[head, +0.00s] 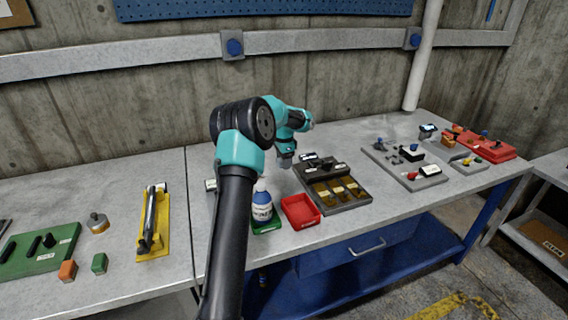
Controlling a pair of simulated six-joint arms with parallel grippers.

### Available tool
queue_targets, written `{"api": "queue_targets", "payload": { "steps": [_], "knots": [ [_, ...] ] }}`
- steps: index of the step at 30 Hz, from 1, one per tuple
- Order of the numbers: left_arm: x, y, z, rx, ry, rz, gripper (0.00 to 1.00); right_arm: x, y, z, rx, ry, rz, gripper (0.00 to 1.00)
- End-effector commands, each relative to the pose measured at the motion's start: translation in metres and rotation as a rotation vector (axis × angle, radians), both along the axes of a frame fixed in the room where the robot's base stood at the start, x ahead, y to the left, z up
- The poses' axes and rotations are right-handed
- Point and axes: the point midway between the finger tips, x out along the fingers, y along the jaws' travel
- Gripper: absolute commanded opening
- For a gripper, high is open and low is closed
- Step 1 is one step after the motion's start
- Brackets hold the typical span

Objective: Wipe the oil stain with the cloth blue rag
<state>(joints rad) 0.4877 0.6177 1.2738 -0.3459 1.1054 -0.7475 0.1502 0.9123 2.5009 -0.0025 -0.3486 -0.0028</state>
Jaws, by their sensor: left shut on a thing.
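My left gripper (287,163) points down over the back of the grey bench (380,212), left of the dark sorting tray. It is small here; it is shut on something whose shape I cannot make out. I cannot pick out the blue rag or an oil stain. Part of the bench is hidden behind my left arm. My right gripper is not in view.
A blue-labelled bottle (262,207) stands beside a red bin (300,211), close to my left arm. A dark tray (346,206) and a grey tool board (385,168) lie to the right. A yellow holder (146,243) and green board (40,262) lie left.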

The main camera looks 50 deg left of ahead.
Motion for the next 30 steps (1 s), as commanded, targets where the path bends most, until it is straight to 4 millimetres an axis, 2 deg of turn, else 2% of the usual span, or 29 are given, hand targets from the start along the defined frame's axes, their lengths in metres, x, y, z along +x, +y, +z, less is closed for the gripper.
{"api": "queue_targets", "payload": {
  "steps": [6, 7, 12, 17, 20, 30],
  "knots": [
    [0.000, 0.000, 0.000, 0.000, 0.000, 0.000, 0.26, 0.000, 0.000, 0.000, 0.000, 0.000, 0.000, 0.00],
    [0.000, 0.000, 0.000, 0.000, 0.000, 0.000, 0.51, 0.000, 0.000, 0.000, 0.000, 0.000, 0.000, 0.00],
    [0.000, 0.000, 0.000, 0.000, 0.000, 0.000, 0.35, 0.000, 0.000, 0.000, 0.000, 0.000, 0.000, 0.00],
    [-0.001, 0.004, -0.001, 0.000, 0.000, 0.000, 0.34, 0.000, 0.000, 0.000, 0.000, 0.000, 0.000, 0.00],
    [-0.006, 0.016, -0.005, -0.001, 0.001, 0.002, 0.34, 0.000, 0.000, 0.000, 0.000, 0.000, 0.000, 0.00],
    [-0.036, 0.081, -0.018, 0.000, 0.001, -0.008, 0.34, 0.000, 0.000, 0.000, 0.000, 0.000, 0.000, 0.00]
  ]
}}
